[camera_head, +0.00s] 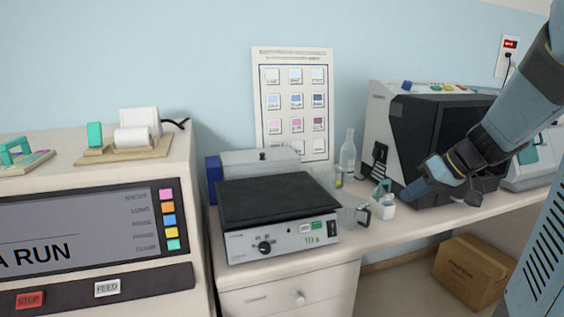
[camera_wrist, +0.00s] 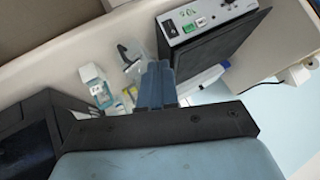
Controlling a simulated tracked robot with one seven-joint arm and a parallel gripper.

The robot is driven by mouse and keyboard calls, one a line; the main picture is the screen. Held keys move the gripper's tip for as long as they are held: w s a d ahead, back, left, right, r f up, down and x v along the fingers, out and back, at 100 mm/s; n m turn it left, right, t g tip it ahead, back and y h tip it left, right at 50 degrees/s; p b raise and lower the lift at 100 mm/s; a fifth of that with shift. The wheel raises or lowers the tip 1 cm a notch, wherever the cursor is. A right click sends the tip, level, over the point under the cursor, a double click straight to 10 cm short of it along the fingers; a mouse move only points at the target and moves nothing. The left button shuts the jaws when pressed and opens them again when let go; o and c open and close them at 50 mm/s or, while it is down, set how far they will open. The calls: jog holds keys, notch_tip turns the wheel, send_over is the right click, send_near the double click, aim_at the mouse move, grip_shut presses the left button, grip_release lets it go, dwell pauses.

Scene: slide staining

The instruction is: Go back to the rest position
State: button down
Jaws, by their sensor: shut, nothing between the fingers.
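My gripper (camera_head: 416,189) is at the right of the head view, at the end of my blue arm. It is in front of the black-fronted machine (camera_head: 411,130) and above the bench top. In the wrist view my gripper (camera_wrist: 158,72) shows as two blue fingers held together with nothing between them. The fingertips point toward the bench, near small glass items and a white holder. I cannot tell from these views how high the fingers are above the bench.
A hotplate (camera_head: 285,243) with a black top stands left of my gripper. A small white holder (camera_head: 382,211), a glass beaker and a clear bottle (camera_head: 347,154) stand near the fingers. A cardboard box (camera_head: 469,271) is on the floor. A large console (camera_head: 92,205) is at left.

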jog(key=s+a+r+m+h, duration=0.1)
jog(key=s+a+r+h, duration=0.1)
jog(key=s, duration=0.6)
jog(key=s+a+r+m+h, duration=0.2)
jog(key=s+a+h, duration=0.2)
jog(key=s, duration=0.5)
jog(key=shift+s+a+r+m+t+h, duration=0.2)
jog(key=shift+a+m+t+h, duration=0.1)
jog(key=shift+a, duration=0.45)
